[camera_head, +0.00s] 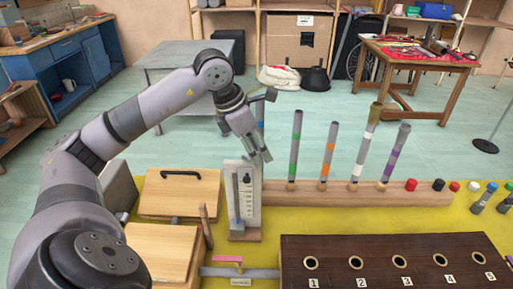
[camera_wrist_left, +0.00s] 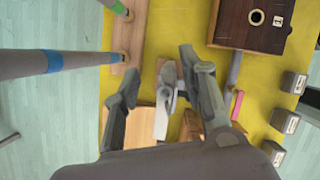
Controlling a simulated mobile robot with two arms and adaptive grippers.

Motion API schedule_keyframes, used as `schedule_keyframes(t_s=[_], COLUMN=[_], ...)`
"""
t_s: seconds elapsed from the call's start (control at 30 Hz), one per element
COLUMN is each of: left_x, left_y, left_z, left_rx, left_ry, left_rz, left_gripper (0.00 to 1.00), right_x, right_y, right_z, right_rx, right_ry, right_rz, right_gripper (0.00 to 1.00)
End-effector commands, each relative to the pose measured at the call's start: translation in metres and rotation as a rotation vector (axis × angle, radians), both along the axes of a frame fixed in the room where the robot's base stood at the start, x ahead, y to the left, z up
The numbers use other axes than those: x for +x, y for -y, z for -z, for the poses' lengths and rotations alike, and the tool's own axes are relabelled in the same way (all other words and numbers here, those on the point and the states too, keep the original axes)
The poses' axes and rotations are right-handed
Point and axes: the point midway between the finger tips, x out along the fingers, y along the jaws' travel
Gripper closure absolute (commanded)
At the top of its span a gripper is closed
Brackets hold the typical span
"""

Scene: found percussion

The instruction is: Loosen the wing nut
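My left gripper (camera_head: 262,155) is open and empty, held above the white scale stand (camera_head: 248,205). In the left wrist view its fingers (camera_wrist_left: 160,72) are spread wide, with the white stand (camera_wrist_left: 162,118) below and between them. I cannot tell whether this bar is the wing nut; no other clear wing nut shows. My right gripper is not in view.
Several colour-banded tubes (camera_head: 330,152) stand in a wooden rail (camera_head: 400,196) right of the gripper. A dark box with numbered holes (camera_head: 430,245) lies at the front right. Wooden boxes (camera_head: 165,205) lie left. Some yellow tabletop (camera_head: 340,222) is bare.

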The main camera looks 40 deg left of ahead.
Motion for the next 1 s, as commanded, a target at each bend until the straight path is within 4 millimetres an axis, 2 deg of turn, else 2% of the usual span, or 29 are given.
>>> schedule_keyframes(t_s=[0.07, 0.67, 1.0], left_x=[0.0000, 0.0001, 0.0009], left_y=[0.0000, -0.0006, -0.0020], left_z=[-0.0001, -0.0008, -0.0021], left_rx=[0.000, 0.001, 0.003], left_ry=[0.000, 0.001, 0.005], left_rz=[0.000, -0.002, -0.013], left_gripper=[0.61, 1.00, 1.00], right_x=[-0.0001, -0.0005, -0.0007], right_y=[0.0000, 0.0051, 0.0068], right_z=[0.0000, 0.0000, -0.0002], right_rx=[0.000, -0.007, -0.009], right_ry=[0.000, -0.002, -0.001], right_rz=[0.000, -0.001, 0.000], right_gripper=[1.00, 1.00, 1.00])
